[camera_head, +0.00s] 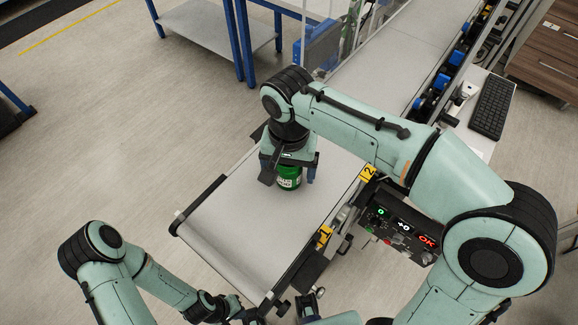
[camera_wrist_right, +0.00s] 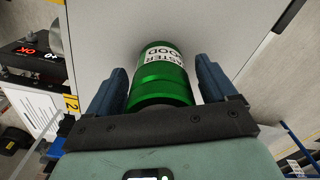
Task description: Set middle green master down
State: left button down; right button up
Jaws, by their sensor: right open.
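The green can (camera_head: 289,178), a metallic green cylinder with a white label, stands upright on the white belt near its front end. It also shows in the right wrist view (camera_wrist_right: 164,92), with the label letters partly readable. My right gripper (camera_head: 290,172) is above and around the can, with one blue finger on either side. In the right wrist view my right gripper (camera_wrist_right: 160,88) is open, with gaps between the fingers and the can. My left arm is low at the bottom left; its gripper is at the bottom edge and its jaws are not clearly visible.
The short conveyor belt (camera_head: 228,213) has bare room left of the can. Yellow tags 1 (camera_head: 324,237) and 2 (camera_head: 367,174) mark its right edge. A control panel (camera_head: 401,222) reading OK stands to the right. A longer conveyor (camera_head: 392,62) runs behind.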

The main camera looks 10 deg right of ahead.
pick_arm(q)
jog(key=w+r+p, duration=0.2)
jog(key=r, duration=0.1)
jog(key=shift+r+p, duration=0.2)
jog(key=shift+p, duration=0.15)
pick_arm(e)
notch_tip(320, 180, up, 12)
